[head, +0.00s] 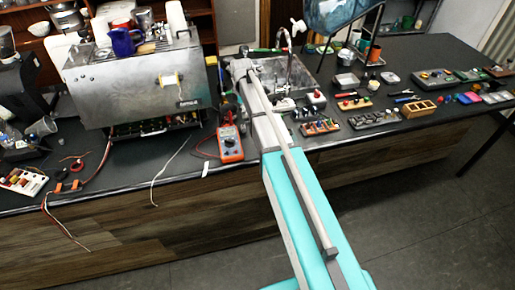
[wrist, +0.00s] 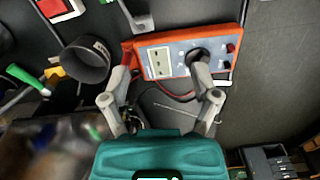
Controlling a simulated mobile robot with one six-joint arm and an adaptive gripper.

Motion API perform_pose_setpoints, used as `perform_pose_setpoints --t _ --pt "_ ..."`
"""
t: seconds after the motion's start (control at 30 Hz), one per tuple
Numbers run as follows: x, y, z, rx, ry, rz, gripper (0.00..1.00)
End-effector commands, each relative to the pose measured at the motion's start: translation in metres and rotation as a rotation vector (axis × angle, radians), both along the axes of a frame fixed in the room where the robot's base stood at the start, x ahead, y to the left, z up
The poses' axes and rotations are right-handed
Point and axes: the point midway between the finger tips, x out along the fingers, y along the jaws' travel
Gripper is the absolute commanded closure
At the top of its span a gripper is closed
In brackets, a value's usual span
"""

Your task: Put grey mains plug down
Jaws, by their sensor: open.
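My gripper (wrist: 160,75) is open in the wrist view, its two fingers apart with nothing visible held between them. Beyond the fingertips lies an orange multimeter (wrist: 157,62), with its dial partly behind the right finger. I cannot make out the grey mains plug for sure in either view. In the head view the end of my arm reaches over the counter just behind the multimeter (head: 231,143), and the arm hides part of the counter there.
A steel espresso machine (head: 140,85) stands to the left. A dark round cup-like part (wrist: 86,60) is left of the fingers in the wrist view. Small parts and an orange tray (head: 419,108) crowd the right counter. Loose wires lie at front left.

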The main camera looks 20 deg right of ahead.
Motion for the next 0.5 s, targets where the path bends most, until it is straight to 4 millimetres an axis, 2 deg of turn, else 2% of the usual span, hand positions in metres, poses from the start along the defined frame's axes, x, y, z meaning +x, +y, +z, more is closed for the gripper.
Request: perform_pose_setpoints --t 0.03,0.5 --pt "-0.017 0.0 0.0 0.0 0.0 -0.051 0.21" --pt "-0.149 0.002 0.0 -0.001 0.0 -0.742 0.21"
